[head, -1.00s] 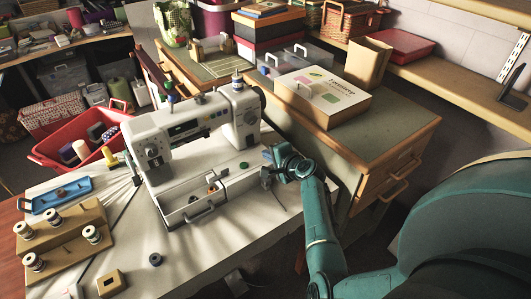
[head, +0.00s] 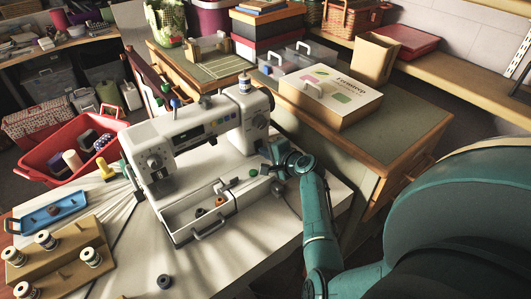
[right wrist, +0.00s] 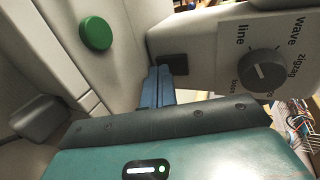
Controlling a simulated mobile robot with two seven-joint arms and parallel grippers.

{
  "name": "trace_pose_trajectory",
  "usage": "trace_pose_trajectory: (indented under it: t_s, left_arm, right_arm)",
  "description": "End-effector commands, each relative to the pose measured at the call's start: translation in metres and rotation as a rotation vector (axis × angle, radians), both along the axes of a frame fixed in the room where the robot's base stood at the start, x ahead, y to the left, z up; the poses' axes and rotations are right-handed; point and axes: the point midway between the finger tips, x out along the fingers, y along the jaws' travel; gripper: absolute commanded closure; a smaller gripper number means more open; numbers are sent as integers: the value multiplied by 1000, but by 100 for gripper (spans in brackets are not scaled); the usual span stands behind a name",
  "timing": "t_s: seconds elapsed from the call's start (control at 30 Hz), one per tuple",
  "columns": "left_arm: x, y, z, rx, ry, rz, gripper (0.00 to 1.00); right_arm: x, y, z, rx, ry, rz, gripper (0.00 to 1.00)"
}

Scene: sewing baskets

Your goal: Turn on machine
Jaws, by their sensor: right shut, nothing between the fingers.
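The white sewing machine (head: 222,122) stands upright on the pale table, with an open drawer in its front. Its green round button (right wrist: 96,33) is at the upper left in the right wrist view; it also shows in the head view (head: 253,172). A grey dial (right wrist: 263,70) marked "line", "zigzag" and "wave" sits on the machine's column. A small dark square part (right wrist: 173,65) lies beside it. My right gripper (right wrist: 163,80) is shut and empty, its fingertips close to that dark part; I cannot tell whether they touch. My left gripper is out of view.
A wooden spool holder (head: 58,255) and blue tray (head: 52,210) lie left of the machine. A red basket (head: 48,155) stands behind them. A wooden cabinet (head: 400,140) with a white-topped box (head: 330,85) stands behind my right arm. The table front is mostly clear.

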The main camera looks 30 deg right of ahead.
Motion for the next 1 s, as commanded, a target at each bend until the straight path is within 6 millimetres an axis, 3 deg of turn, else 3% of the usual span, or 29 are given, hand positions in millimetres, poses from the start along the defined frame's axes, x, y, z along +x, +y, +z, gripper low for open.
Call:
trace_pose_trajectory:
  t_s: [0.13,0.23,0.77,1.0]
  left_arm:
    - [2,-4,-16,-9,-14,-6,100]
    - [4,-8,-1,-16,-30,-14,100]
    - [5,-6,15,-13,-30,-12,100]
    - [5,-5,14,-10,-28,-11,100]
  right_arm:
    - [4,0,-10,1,-44,0,100]
    - [4,0,-2,2,-44,-1,100]
    - [5,0,16,1,-47,0,100]
    - [5,0,15,3,-46,0,100]
